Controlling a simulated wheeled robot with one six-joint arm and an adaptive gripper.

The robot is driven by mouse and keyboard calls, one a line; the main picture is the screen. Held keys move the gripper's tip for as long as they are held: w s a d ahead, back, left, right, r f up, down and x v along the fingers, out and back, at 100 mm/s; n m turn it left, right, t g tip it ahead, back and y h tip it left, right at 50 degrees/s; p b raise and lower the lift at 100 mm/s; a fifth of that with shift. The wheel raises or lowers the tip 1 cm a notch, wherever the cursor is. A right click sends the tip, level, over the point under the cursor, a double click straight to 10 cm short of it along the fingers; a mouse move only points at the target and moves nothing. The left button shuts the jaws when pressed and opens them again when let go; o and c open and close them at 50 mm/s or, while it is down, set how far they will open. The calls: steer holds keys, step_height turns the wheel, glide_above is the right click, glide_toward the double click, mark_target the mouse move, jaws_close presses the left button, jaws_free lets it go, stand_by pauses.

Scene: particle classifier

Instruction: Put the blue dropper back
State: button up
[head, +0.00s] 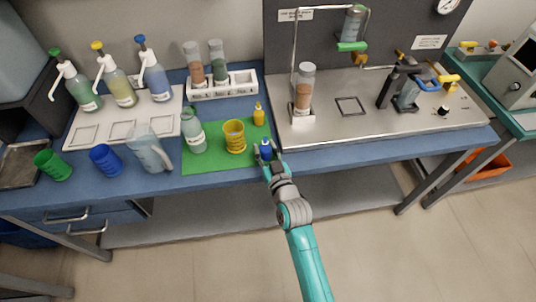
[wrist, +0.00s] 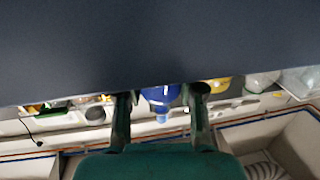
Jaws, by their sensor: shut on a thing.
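The blue dropper (head: 266,146) is a small blue bottle at the right front of the green mat (head: 225,165). My gripper (head: 267,152) reaches in from the front and is shut on it, with a finger on each side. In the wrist view the blue dropper (wrist: 160,96) sits between the two dark fingers of my gripper (wrist: 161,92). I cannot tell whether the dropper touches the mat. A yellow dropper (head: 259,114) stands upright behind it on the mat.
A yellow cup (head: 234,137) and a bottle (head: 193,133) stand on the mat to the left. A steel plate (head: 375,110) with a tube holder (head: 304,108) is at right. Jug (head: 148,152), blue cup (head: 105,158) and green cup (head: 52,165) are further left.

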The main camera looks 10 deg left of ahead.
steer(key=x, duration=0.3)
steer(key=shift+w+a+r, duration=0.1)
steer(key=shift+f, duration=0.2)
steer(key=o, duration=1.2)
steer(key=shift+c, duration=0.2)
steer(key=shift+r, duration=0.1)
steer(key=v, duration=1.2)
